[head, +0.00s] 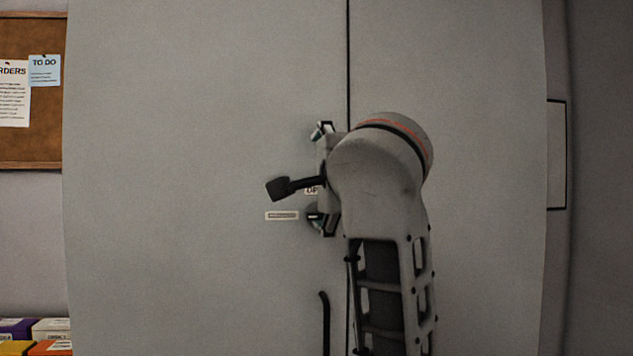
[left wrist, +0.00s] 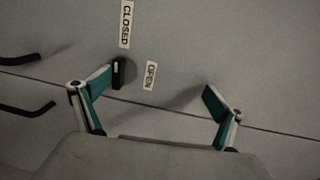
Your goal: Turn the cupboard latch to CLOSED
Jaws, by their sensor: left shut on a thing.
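The pale cupboard (head: 200,100) has a latch on its front, with a CLOSED label (left wrist: 126,24) and an OPEN label (left wrist: 150,75) beside it. In the head view the OPEN label (head: 312,190) is partly covered by my wrist. My left gripper (head: 322,178) is at the latch, one finger above the other. In the left wrist view my left gripper (left wrist: 160,88) shows teal fingers standing apart. The dark latch (left wrist: 129,70) shows by the left-hand fingertip; I take the jaws as shut on it, though the grip is unclear. My right gripper is out of view.
Black door handles show below the gripper, one of them left of the door seam (head: 325,322). A cork board (head: 30,145) with notes hangs at the left. Small boxes (head: 50,330) stand at lower left. The door face around the wrist is clear.

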